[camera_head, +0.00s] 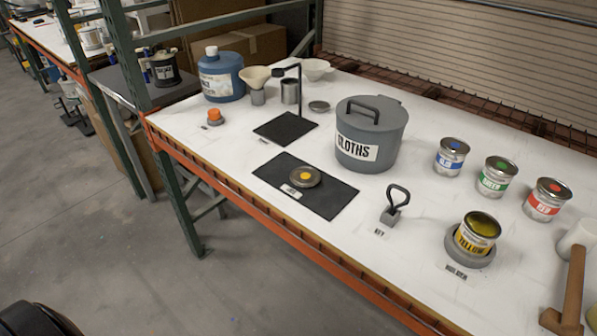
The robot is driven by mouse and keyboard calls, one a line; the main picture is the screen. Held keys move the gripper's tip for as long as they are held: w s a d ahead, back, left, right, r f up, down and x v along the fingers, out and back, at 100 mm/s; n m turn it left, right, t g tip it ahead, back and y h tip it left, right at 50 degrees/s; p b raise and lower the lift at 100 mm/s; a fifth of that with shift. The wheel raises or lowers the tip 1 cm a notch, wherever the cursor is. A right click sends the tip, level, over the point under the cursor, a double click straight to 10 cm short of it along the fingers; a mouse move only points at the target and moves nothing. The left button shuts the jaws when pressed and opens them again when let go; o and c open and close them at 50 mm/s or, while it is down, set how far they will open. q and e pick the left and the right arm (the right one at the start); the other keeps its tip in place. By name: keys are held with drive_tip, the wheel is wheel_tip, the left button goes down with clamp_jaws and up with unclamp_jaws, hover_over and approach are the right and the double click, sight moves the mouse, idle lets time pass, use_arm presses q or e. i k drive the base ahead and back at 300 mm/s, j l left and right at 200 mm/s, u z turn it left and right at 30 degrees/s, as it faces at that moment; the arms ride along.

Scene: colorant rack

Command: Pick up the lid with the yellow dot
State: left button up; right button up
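The lid with the yellow dot (314,181) lies flat on a black mat (330,202), dot side up. A small white label (291,191) is at the mat's front edge beside it. An open can with a yellow label (466,243) stands in a round grey holder (482,262) to the right, with yellow inside it. Neither of my grippers is in view, so I cannot see whether they are open or shut.
A large grey CLOTHS pot (371,130) stands behind the mat. A looped key tool (393,213) stands to the right. Blue (449,160), green (494,179) and red (543,203) dotted cans stand behind it. A mallet (572,290) is at the far right.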

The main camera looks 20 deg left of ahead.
sight(302, 177)
drive_tip(key=i+j, duration=0.15)
drive_tip(key=j, duration=0.25)
drive_tip(key=i+j, duration=0.15)
drive_tip(key=j, duration=0.25)
drive_tip(key=i+j, duration=0.15)
drive_tip(key=j, duration=0.25)
drive_tip(key=u, duration=0.05)
